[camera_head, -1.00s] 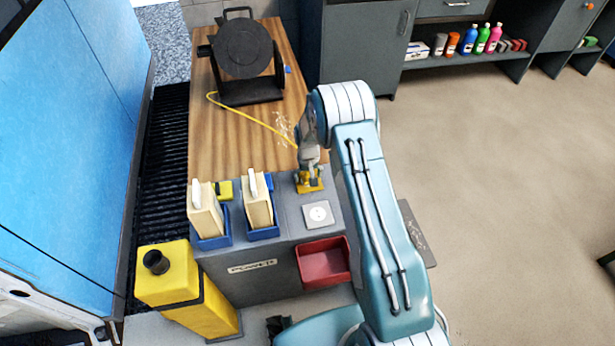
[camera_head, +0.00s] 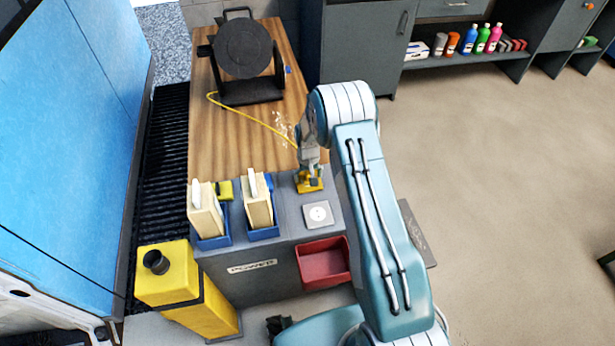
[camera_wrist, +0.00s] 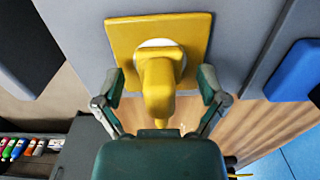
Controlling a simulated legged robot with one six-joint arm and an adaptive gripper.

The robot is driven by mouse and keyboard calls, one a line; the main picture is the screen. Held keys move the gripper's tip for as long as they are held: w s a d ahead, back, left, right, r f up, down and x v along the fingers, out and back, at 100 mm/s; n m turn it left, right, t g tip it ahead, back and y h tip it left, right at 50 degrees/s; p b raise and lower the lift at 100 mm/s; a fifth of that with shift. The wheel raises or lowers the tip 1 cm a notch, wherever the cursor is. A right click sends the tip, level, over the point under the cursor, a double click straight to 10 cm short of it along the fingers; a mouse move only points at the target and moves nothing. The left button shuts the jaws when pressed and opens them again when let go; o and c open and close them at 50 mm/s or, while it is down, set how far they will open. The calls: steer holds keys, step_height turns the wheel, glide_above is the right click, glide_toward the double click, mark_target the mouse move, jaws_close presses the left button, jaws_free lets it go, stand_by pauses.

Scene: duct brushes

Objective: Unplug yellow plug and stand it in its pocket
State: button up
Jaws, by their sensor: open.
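The yellow plug (camera_wrist: 158,85) sits in a white ring on a square yellow plate (camera_wrist: 190,28) on the grey box. In the wrist view my gripper (camera_wrist: 160,88) is open, with one dark green finger on each side of the plug. In the head view my gripper (camera_head: 309,176) is at the yellow plate and mostly covers the plug. A yellow cable (camera_head: 250,117) runs from there across the wood top to the black reel. I cannot tell which holder is the plug's pocket.
Two blue holders (camera_head: 213,240) with cream upright pieces stand left of my gripper. A white socket plate (camera_head: 317,214) lies in front, with a red bin (camera_head: 323,264) below it. A black reel (camera_head: 243,55) stands at the back. A yellow canister (camera_head: 170,272) stands front left.

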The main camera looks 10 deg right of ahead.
jaws_close()
steer(key=shift+r, duration=0.15)
steer(key=shift+r, duration=2.8)
steer(key=shift+r, duration=1.5)
steer(key=shift+s, duration=0.1)
